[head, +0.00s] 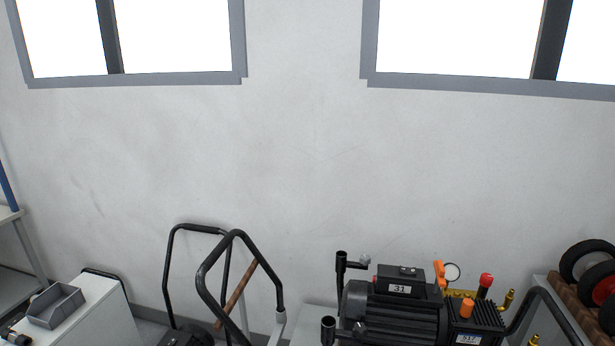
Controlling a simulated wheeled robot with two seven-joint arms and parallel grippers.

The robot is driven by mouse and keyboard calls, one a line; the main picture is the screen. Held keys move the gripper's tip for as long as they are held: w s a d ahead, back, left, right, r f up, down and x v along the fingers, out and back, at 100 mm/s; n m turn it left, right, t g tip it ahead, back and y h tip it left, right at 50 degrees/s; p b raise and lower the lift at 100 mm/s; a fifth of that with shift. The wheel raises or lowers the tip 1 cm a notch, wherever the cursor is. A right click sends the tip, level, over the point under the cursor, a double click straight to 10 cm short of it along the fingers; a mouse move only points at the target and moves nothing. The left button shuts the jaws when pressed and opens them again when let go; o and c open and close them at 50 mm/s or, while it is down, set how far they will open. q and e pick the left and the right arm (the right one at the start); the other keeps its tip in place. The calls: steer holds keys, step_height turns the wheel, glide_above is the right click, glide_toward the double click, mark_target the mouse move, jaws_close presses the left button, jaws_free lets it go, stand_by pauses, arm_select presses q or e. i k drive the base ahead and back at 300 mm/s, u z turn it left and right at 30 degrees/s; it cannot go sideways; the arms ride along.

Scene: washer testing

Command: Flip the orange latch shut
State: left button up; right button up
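A black pressure washer unit (395,312) with a label reading 31 stands at the lower right. An upright orange part (439,272), possibly the latch, rises behind its right side, left of a round gauge (452,272). A second orange piece (466,308) sits on the front right of the unit, above a label. I cannot tell for certain which orange part is the latch, or whether it is open or shut. Neither of my grippers shows in the head view.
Black tube handles (240,262) stand left of the unit. A grey bin (56,305) rests on a white cabinet (100,318) at the lower left. Wheels (588,262) lie on a surface at the far right. A bare wall (300,170) with windows is behind.

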mark_target(440, 281)
steer(key=z, duration=1.5)
steer(key=i, duration=0.65)
steer(key=u, duration=1.3)
